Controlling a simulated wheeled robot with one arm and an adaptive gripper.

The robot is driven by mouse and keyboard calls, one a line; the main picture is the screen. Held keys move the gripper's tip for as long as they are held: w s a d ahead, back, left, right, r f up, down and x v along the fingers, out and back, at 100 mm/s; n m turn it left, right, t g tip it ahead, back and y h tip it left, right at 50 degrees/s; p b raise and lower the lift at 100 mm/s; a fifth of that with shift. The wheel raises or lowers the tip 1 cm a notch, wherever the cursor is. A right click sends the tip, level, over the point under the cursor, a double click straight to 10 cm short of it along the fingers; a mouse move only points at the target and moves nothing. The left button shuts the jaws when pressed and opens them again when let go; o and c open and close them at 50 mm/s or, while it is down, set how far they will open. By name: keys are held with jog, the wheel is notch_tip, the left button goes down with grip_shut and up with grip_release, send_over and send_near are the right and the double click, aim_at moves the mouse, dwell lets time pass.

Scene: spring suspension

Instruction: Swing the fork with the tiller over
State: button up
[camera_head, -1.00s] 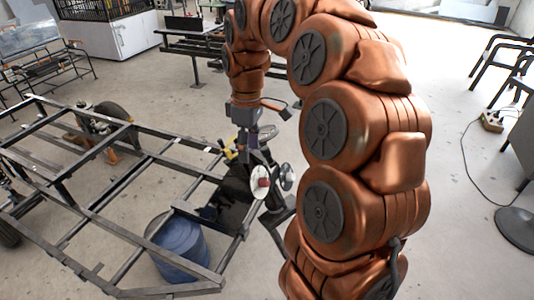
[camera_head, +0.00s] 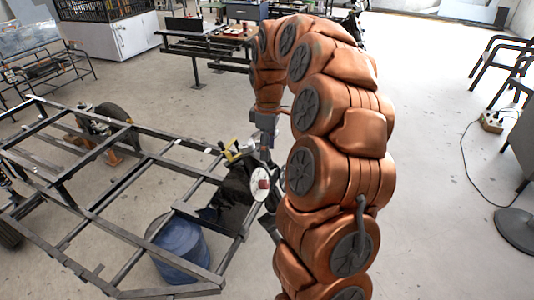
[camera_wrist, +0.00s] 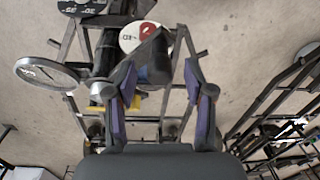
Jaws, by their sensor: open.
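My gripper (camera_wrist: 160,75) is open, its two purple-padded fingers apart in the wrist view. A dark blue-grey cylindrical part (camera_wrist: 156,66) shows between the fingertips; I cannot tell whether they touch it. Beyond it is a white disc with a red centre (camera_wrist: 140,38), which also shows in the head view (camera_head: 261,184). A grey ring-shaped wheel (camera_wrist: 47,75) and a black cylinder (camera_wrist: 105,50) are to the left. I cannot tell for sure which bars are the fork and the tiller. In the head view, my arm hides much of this assembly.
A dark metal chassis frame (camera_head: 93,208) fills the left, with a blue barrel (camera_head: 180,250) at its near end. A yellow part (camera_head: 234,152) is by my gripper. A workbench (camera_head: 207,47) stands behind. The floor right of my arm is mostly clear, with a cable on it.

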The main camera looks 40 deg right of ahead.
jog(key=shift+a+f, duration=0.1)
jog(key=shift+f, duration=1.35)
grip_shut()
